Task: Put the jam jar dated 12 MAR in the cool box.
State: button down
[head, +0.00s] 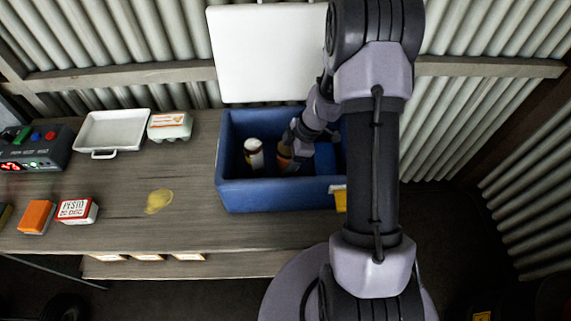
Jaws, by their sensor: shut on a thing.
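The blue cool box (270,195) stands on the wooden bench with its white lid (265,55) raised at the back. My gripper (290,143) reaches down inside the box, shut on an orange-brown jar (284,158). The jar is partly hidden by the gripper and arm, and no date on it can be read. I cannot tell whether the jar touches the box floor. A white container with a dark band (254,153) stands in the box, left of the held jar.
Left on the bench are a white tray (112,131), an egg carton (170,125), a box marked PESTO 20 DEC (77,210), an orange block (37,216) and an electronic device (35,148). A yellow patch (158,200) lies on clear bench. My arm hides the box's right side.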

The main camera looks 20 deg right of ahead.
jog(key=shift+f, duration=0.6)
jog(key=shift+f+b, duration=0.15)
jog(key=shift+b, duration=0.15)
jog(key=shift+c, duration=1.8)
grip_release()
